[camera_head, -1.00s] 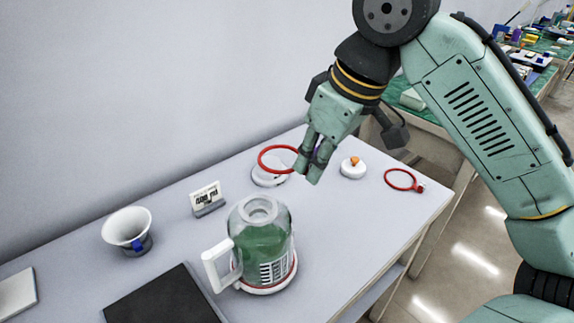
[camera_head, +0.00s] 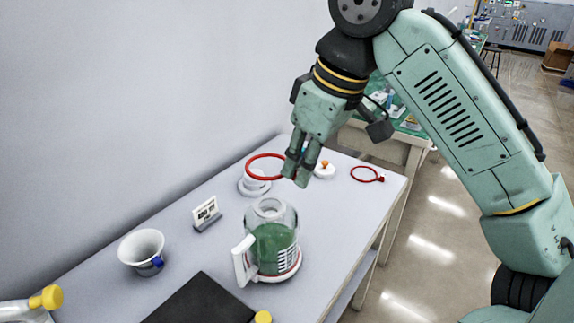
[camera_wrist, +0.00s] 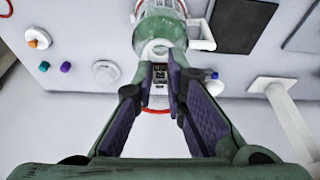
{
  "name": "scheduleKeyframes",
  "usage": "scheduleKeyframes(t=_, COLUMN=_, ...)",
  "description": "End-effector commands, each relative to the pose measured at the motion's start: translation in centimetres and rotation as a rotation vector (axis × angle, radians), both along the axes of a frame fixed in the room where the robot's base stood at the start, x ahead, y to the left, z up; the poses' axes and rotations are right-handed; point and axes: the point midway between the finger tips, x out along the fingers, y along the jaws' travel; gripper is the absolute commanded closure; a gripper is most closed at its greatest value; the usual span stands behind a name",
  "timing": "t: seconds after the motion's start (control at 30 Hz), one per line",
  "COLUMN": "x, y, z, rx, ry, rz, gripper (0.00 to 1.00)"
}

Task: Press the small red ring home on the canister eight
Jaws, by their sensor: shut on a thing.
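My gripper (camera_head: 296,178) is shut on a red ring (camera_head: 266,167) and holds it in the air above the back of the table. In the wrist view, part of this ring (camera_wrist: 155,112) shows below my fingertips (camera_wrist: 165,75). The canister (camera_head: 272,240) is clear with green contents, a white handle and a white base with a red band. It stands upright on the table, in front of my gripper and apart from the held ring. It also shows at the top of the wrist view (camera_wrist: 158,28). Another red ring (camera_head: 367,176) lies on the table at right. No number is readable.
A small sign (camera_head: 206,213), a white cup or funnel (camera_head: 142,250) and a dark mat (camera_head: 203,303) are at left. A white disc with an orange knob (camera_head: 325,169) stands behind my gripper. Yellow-capped items (camera_head: 46,298) show at the bottom left. Table right of the canister is clear.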

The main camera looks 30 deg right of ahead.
Motion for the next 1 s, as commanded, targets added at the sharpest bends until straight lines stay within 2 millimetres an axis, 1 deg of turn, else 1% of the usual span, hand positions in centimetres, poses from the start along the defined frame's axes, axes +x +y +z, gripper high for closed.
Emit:
scheduleKeyframes(t=0.57, x=-0.1, y=-0.1, z=0.3, rx=0.003, ry=-0.001, rz=0.006, gripper=1.0)
scheduleKeyframes(t=0.6, x=-0.1, y=-0.1, z=-0.3, rx=0.002, ry=0.0, rz=0.005, gripper=1.0)
scheduleKeyframes(t=1.0, x=-0.1, y=-0.2, z=-4.3, rx=0.001, ry=0.0, rz=0.003, gripper=1.0)
